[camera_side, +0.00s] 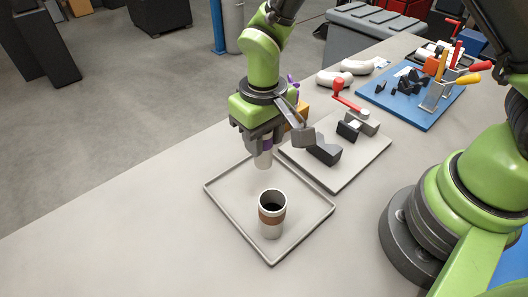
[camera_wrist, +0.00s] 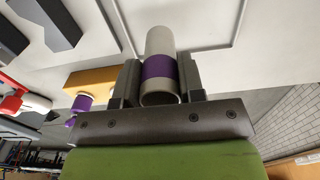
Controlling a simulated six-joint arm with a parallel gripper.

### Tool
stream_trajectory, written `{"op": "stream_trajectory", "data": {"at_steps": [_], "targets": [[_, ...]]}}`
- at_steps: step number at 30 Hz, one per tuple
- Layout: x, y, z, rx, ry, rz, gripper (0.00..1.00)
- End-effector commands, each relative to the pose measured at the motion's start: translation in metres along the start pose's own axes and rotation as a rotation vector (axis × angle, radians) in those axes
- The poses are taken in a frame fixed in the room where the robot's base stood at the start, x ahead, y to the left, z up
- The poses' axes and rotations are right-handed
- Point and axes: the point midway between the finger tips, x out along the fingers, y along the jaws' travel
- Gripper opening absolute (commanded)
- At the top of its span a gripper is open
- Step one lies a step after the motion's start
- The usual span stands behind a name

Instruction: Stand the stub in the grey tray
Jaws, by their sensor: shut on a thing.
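The stub is a short pale tube with a purple band. It shows in the wrist view (camera_wrist: 160,68) between the two fingers, and in the side view (camera_side: 263,158) below the fingers. My gripper (camera_side: 262,143) is shut on the stub and holds it roughly upright over the far part of the grey tray (camera_side: 232,222). I cannot tell for sure whether its lower end touches the tray floor. The fingers hide part of the stub in the side view.
Beside the tray, a light plate (camera_side: 345,178) carries dark blocks and a red-handled clamp (camera_side: 345,97). A blue board (camera_side: 405,112) holds tools. The tray's left part is clear.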

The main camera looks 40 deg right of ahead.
Motion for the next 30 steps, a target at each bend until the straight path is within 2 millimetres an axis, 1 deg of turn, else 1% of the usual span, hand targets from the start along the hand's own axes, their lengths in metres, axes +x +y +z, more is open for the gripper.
{"op": "stream_trajectory", "data": {"at_steps": [1,3,6,18,19,22,30], "targets": [[0.009,0.001,0.001,0.001,-0.005,0.002,0.0],[0.021,0.001,0.001,0.001,-0.006,0.002,0.0],[0.032,0.001,0.001,0.0,-0.003,0.001,0.0],[0.037,0.0,0.0,0.0,-0.001,0.0,0.0],[0.037,0.0,0.0,0.0,-0.001,0.0,0.38],[0.037,0.0,0.0,0.0,0.0,0.0,0.61],[0.036,0.0,0.0,0.0,0.0,0.0,0.62]]}}
